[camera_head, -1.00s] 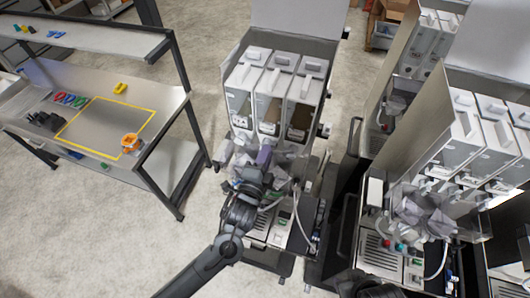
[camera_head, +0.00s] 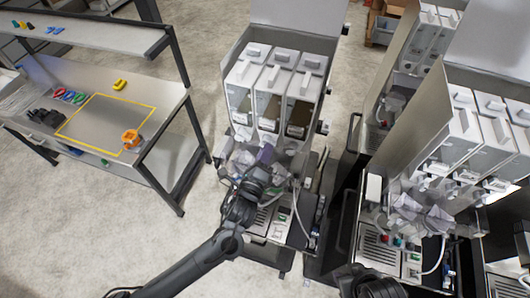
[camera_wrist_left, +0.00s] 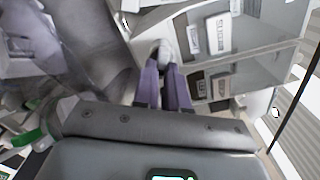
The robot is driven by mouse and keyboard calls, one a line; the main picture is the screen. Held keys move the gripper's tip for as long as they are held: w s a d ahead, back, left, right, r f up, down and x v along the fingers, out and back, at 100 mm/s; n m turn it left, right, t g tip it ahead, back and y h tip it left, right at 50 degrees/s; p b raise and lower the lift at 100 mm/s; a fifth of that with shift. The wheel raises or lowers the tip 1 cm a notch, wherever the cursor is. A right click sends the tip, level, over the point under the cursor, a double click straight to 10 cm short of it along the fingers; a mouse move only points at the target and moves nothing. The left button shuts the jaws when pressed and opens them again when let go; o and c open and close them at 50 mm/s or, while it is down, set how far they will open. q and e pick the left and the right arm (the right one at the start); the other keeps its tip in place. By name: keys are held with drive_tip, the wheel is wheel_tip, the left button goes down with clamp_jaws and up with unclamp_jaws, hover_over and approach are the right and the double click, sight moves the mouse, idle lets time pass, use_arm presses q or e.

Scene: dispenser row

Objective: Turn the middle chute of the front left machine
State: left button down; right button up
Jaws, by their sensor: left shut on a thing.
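The front left machine (camera_head: 232,118) stands at the centre of the head view, with three clear-fronted canisters side by side. Below them are its grey, translucent chutes (camera_head: 241,160). My left gripper (camera_head: 266,153), with purple fingers, is at the middle of the chute row and hides much of the middle chute. In the left wrist view the fingers (camera_wrist_left: 163,82) are close together, shut on a pale rounded piece (camera_wrist_left: 163,53) at their tips. It appears to be part of the middle chute; its lower part is hidden by the fingers.
A second machine (camera_head: 460,150) with similar canisters and chutes stands to the right, with a narrow gap between. A steel bench (camera_head: 175,105) with a yellow outline and an orange item (camera_head: 131,138) is at left. Open floor lies between bench and machine.

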use_arm(q)
drive_tip(key=shift+f, duration=0.1)
idle(0.4)
drive_tip(key=c, duration=1.2)
unclamp_jaws()
drive_tip(key=shift+o, duration=0.2)
